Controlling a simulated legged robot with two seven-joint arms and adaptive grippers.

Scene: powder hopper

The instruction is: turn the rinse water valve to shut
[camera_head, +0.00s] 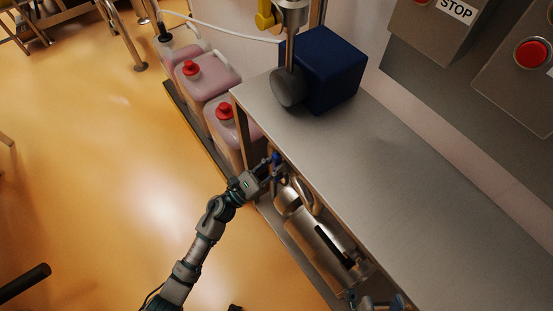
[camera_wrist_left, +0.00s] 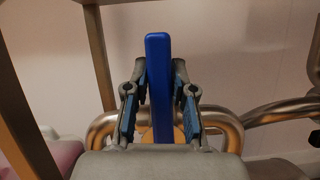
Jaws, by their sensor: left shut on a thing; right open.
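The valve's blue lever handle (camera_wrist_left: 159,80) stands upright in the middle of the left wrist view. Behind it is a curved steel pipe (camera_wrist_left: 103,125). My left gripper (camera_wrist_left: 160,92) has a finger on each side of the handle and is shut on it. In the head view the left gripper (camera_head: 274,164) is at the front edge of the steel table, and only a small bit of blue handle (camera_head: 277,157) shows. The valve body is hidden. My right gripper (camera_head: 382,301) is partly in view at the bottom edge, open, near the lower end of a steel cylinder.
The steel table (camera_head: 440,190) overhangs the pipework and the steel cylinder (camera_head: 320,238). Pink jugs with red caps (camera_head: 205,85) stand to the left. A dark blue box (camera_head: 330,68) is on the table. A yellow handle (camera_head: 265,15) is above. The floor at left is mostly open.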

